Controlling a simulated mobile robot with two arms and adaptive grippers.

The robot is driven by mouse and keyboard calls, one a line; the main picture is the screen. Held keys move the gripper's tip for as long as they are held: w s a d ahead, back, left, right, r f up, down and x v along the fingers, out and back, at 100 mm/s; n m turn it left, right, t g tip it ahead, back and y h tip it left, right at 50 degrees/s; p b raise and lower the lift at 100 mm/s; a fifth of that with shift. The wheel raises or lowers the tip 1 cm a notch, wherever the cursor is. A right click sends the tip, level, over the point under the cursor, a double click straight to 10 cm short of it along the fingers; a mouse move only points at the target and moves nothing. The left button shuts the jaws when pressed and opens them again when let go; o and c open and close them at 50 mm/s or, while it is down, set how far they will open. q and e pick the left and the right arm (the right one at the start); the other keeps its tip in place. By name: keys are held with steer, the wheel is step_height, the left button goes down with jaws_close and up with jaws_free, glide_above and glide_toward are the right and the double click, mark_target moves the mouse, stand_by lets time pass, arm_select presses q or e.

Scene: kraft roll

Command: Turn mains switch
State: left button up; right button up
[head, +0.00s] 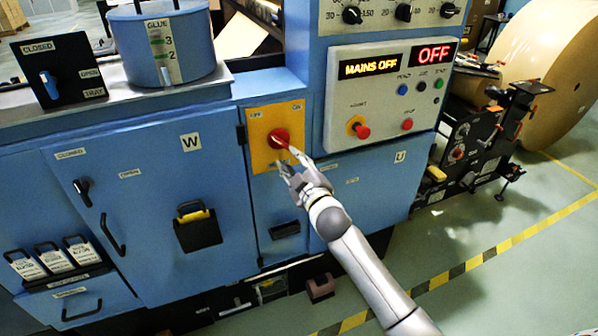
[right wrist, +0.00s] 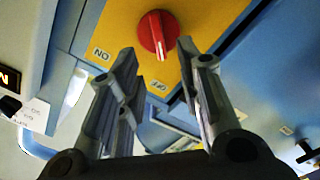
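The mains switch (head: 278,138) is a round red knob on a yellow plate (head: 259,156) with OFF and ON labels, on the blue machine's front. In the right wrist view the knob (right wrist: 157,34) has a white mark that points towards the OFF label. My right gripper (head: 291,161) is open and empty, just in front of and slightly below the knob. In the right wrist view its fingers (right wrist: 156,52) stand apart, with the knob beyond the gap between their tips. I see no clear contact. The display (head: 371,67) reads MAINS OFF. My left gripper is not in view.
A grey control panel (head: 385,108) with buttons and a red OFF display is right of the switch. A glue pot (head: 165,45) and a black lever plate (head: 58,72) are at the upper left. A large kraft roll (head: 545,75) stands at the right. The floor at lower right is clear.

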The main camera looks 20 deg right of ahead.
steer(key=shift+s, duration=2)
steer(key=s+d+f+m+g, duration=0.1)
steer(key=s+f+g, duration=0.1)
steer(key=f, duration=0.8)
steer(key=s+f+m+g, duration=0.1)
steer(key=s+f+g, duration=0.1)
steer(key=f, duration=0.7)
steer(key=s+f+m+g, duration=0.1)
steer(key=s+f+g, duration=0.1)
steer(key=s+f, duration=0.7)
steer(key=s+f+m+g, duration=0.1)
steer(key=s+f+g, duration=0.25)
steer(key=f, duration=0.95)
steer(key=s+f+m+g, duration=0.1)
steer(key=s+f, duration=0.5)
steer(key=s, duration=0.7)
steer(key=s+f+m+g, duration=0.1)
steer(key=s+f+g, duration=0.3)
steer(key=s, duration=0.9)
steer(key=s+f+m+g, duration=0.1)
steer(key=s+f+g, duration=0.1)
steer(key=s+f, duration=0.7)
steer(key=s, duration=0.5)
steer(key=shift+h, duration=0.3)
steer(key=shift+f+g, duration=0.1)
steer(key=shift+g, duration=0.15)
